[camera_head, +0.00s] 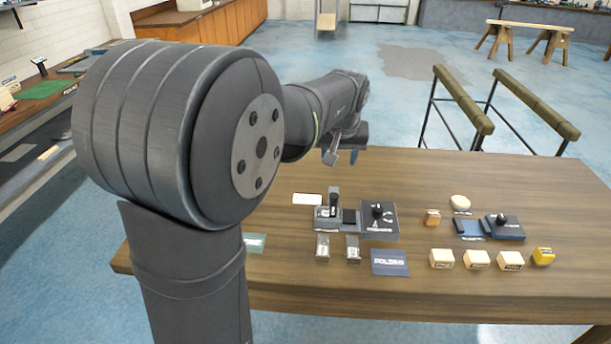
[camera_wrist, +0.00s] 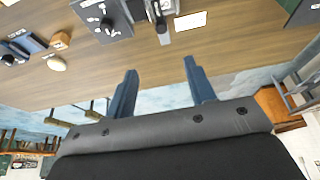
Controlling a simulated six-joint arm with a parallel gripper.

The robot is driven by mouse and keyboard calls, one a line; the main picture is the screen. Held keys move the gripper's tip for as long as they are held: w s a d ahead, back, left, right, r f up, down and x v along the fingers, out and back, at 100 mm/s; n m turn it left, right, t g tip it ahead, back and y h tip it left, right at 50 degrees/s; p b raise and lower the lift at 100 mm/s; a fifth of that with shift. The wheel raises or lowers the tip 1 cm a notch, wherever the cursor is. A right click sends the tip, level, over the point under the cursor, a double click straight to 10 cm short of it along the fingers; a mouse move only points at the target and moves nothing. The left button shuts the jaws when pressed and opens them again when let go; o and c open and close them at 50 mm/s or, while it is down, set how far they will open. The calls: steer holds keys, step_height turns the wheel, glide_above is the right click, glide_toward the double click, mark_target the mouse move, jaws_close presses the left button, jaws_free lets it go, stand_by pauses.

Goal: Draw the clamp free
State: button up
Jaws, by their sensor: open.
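A dark upright piece with a pale lower part (camera_head: 333,203), which looks most like the clamp, stands in a small grey holder (camera_head: 322,222) on the wooden table. It also shows at the top of the wrist view (camera_wrist: 161,22). I cannot tell how tightly it sits. My gripper (camera_head: 341,156) hangs above and behind it, near the table's far edge, touching nothing. In the wrist view its two blue fingers (camera_wrist: 160,66) are wide apart with nothing between them.
A dark device with a knob (camera_head: 379,214) stands right of the holder. A white card (camera_head: 307,199) lies left. Small grey blocks (camera_head: 322,246) and a dark blue card (camera_head: 389,262) lie in front. Cream blocks (camera_head: 441,258) and a blue device (camera_head: 503,227) are farther right. The table's far middle is clear.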

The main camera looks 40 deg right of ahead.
mark_target(334, 195)
steer(key=w+d+f+n+g+y, duration=0.3)
steer(key=w+d+f, duration=0.1)
steer(key=w+d, duration=0.35)
step_height(334, 195, down, 17)
steer(key=shift+f, duration=0.1)
stand_by(0.4)
jaws_close()
